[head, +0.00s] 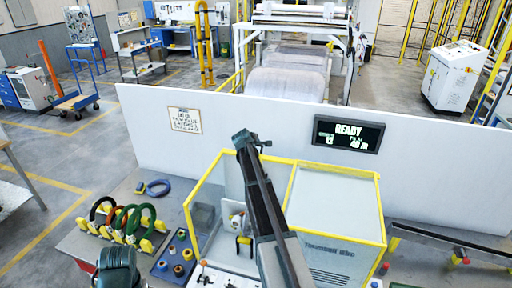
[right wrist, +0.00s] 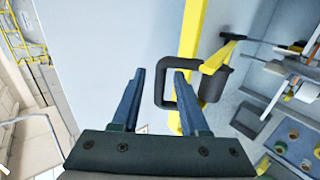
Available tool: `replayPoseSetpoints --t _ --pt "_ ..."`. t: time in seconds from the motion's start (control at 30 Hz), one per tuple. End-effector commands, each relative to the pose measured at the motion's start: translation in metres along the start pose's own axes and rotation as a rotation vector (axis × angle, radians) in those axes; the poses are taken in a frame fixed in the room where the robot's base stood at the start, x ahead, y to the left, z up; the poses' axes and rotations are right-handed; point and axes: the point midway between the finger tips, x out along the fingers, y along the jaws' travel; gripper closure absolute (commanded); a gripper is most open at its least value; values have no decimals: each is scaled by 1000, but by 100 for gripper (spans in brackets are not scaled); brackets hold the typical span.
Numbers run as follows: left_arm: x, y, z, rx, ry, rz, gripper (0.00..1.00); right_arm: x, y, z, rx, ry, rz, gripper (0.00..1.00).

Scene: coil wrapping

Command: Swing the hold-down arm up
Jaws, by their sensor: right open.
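My right gripper (head: 252,141) is raised above the wrapping machine, in front of the white partition. A short yellow bar with a black end (right wrist: 216,57) lies farther right and may be the hold-down arm. In the head view, a yellow piece (head: 244,239) shows inside the machine, partly hidden by my right arm.
The yellow-framed machine cabinet (head: 331,212) stands right of my arm. A blue tray with knobs (head: 177,262) sits beside the machine. The partition's display (head: 348,133) reads READY.

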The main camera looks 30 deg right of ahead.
Motion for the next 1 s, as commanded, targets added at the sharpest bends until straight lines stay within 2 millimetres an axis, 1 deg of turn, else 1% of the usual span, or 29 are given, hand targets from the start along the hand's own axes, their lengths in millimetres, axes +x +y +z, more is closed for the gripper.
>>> replayPoseSetpoints --t 0.13,0.27,0.37,0.47,0.7,1.0 --pt "6 1 0 0 0 0 53 -2 -6 1 -1 -1 16 56" --pt "22 2 -1 0 0 0 53 -9 -19 2 -1 -1 68 56" --pt "37 3 -2 0 0 0 53 -20 -34 2 -3 2 123 56" --pt "42 4 -2 0 0 0 53 -33 -46 2 -1 5 139 56" --pt "63 6 -4 0 0 0 53 -52 -87 3 -2 4 138 56" --pt "102 9 -6 0 0 0 53 -62 -144 3 -2 3 137 56"
